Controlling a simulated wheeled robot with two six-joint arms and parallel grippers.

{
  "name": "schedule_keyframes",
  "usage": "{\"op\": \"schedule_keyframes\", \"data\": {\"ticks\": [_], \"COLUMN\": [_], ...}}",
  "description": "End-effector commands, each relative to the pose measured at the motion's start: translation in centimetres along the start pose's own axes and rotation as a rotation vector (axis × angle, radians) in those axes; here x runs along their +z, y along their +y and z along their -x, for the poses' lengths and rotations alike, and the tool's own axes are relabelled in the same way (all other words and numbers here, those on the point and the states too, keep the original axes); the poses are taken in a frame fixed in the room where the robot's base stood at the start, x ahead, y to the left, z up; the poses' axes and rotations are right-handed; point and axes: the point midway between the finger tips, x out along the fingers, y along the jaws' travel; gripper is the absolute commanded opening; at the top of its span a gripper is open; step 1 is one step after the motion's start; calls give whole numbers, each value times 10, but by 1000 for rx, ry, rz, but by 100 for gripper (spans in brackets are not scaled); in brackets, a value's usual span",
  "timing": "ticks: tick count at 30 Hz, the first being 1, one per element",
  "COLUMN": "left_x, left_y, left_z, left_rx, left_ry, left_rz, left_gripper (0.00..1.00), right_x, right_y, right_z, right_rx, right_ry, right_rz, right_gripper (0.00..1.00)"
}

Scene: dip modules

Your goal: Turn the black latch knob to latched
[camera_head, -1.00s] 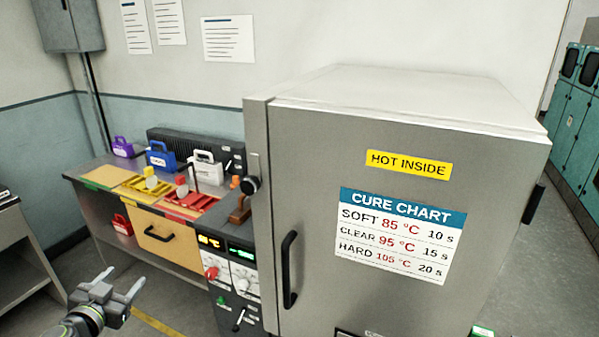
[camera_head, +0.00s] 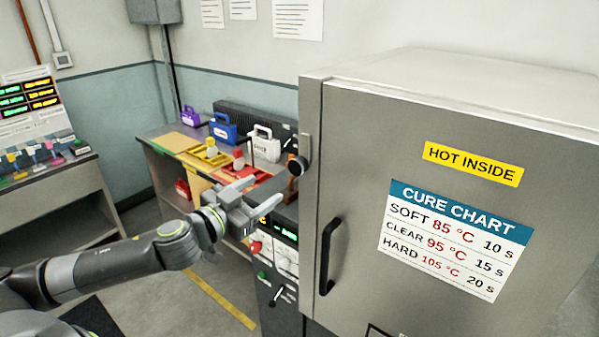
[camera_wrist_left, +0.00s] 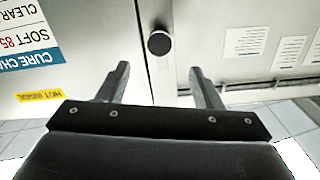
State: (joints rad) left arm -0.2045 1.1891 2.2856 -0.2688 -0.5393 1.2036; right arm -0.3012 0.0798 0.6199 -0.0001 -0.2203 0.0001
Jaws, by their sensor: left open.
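The black latch knob (camera_head: 297,165) is a round knob on the left edge of the grey oven front, above and left of the door handle. It also shows in the left wrist view (camera_wrist_left: 159,43), ahead of my fingers and roughly between them. My left gripper (camera_head: 258,183) is open and empty. It is to the left of the knob in the head view, apart from it. The oven door (camera_head: 370,130) looks closed. My right gripper is in neither view.
The black door handle (camera_head: 328,255) juts out below the knob. A control panel (camera_head: 275,255) with a red knob and green display sits below the gripper. A bench with coloured trays and a blue case (camera_head: 222,131) and white case (camera_head: 264,147) stands behind.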

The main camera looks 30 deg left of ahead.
Motion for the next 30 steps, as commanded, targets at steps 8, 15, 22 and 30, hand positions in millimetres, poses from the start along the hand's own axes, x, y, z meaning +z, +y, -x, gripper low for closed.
{"op": "schedule_keyframes", "data": {"ticks": [8, 15, 22, 30], "left_x": [-1, -1, -2, -3], "left_y": [0, 2, 1, 1], "left_z": [-26, -50, -78, -115], "left_rx": [0, 4, 3, 3], "left_ry": [4, 4, 3, 1], "left_rz": [7, 8, 9, 7], "left_gripper": [59, 59, 59, 59], "right_x": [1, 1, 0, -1], "right_y": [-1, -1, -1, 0], "right_z": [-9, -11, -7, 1], "right_rx": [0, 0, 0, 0], "right_ry": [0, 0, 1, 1], "right_rz": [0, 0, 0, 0], "right_gripper": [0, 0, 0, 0]}}
